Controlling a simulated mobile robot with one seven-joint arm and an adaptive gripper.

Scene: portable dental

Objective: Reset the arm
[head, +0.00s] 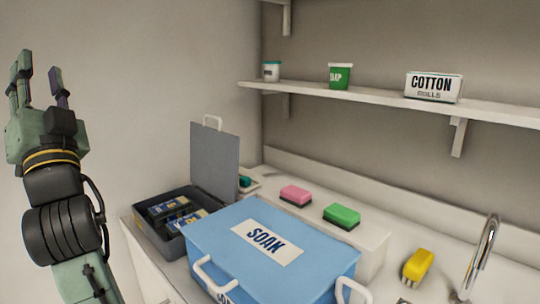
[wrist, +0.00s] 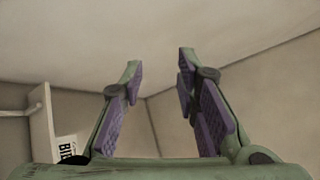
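My gripper (head: 40,80) is raised at the left of the head view, its fingers pointing up. It is well above and to the left of the counter, touching nothing. In the wrist view my gripper (wrist: 158,72) has its two purple-padded fingers spread apart. Nothing is between them; only bare wall and ceiling show beyond.
A blue SOAK box (head: 317,259) with white handles stands on the counter. Left of it is an open dark case (head: 150,232) with packs inside. Pink (head: 295,194), green (head: 342,215) and yellow (head: 418,264) sponges lie nearby, with a faucet (head: 484,250) at right and a shelf (head: 385,97) above.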

